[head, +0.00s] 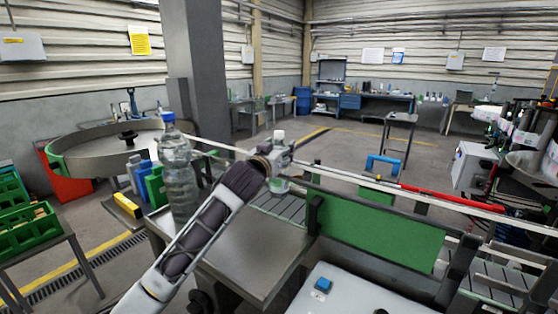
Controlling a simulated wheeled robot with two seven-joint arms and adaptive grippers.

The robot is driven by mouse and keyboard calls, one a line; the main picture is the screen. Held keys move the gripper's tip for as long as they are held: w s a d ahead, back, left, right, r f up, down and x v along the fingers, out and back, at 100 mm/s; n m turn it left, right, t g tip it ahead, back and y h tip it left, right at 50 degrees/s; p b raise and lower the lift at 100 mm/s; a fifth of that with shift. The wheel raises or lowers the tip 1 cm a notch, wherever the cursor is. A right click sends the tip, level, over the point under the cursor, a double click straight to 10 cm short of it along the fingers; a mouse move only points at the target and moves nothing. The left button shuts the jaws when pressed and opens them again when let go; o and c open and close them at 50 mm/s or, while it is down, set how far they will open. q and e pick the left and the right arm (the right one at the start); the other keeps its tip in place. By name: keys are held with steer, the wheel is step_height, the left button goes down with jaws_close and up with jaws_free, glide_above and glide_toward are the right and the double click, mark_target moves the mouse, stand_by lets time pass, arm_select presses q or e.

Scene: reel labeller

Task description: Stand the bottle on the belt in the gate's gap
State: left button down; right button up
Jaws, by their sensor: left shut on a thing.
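My left gripper (278,158) reaches in from the lower left and is shut on a small clear bottle with a white cap (279,136). The cap shows above the fingers and part of the body below them; the bottle looks upright. It is over the near end of the slatted belt (281,208). I cannot tell whether its base touches the belt. The gate and its gap are not clearly made out; the gripper hides part of that area. My right gripper is not in view.
A large clear bottle with a blue cap (179,180) stands on the steel table (255,262), left of my arm. A green panel (375,234) and rails (420,197) flank the belt. A round turntable (100,148) is at left. A white box with a blue button (345,292) is in front.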

arm_select(q)
steer(key=shift+f, duration=1.6)
steer(key=c, duration=0.5)
jaws_free()
steer(key=shift+f, duration=0.15)
steer(key=shift+s, duration=0.15)
steer(key=shift+b+v, duration=0.7)
steer(key=shift+v, duration=5.2)
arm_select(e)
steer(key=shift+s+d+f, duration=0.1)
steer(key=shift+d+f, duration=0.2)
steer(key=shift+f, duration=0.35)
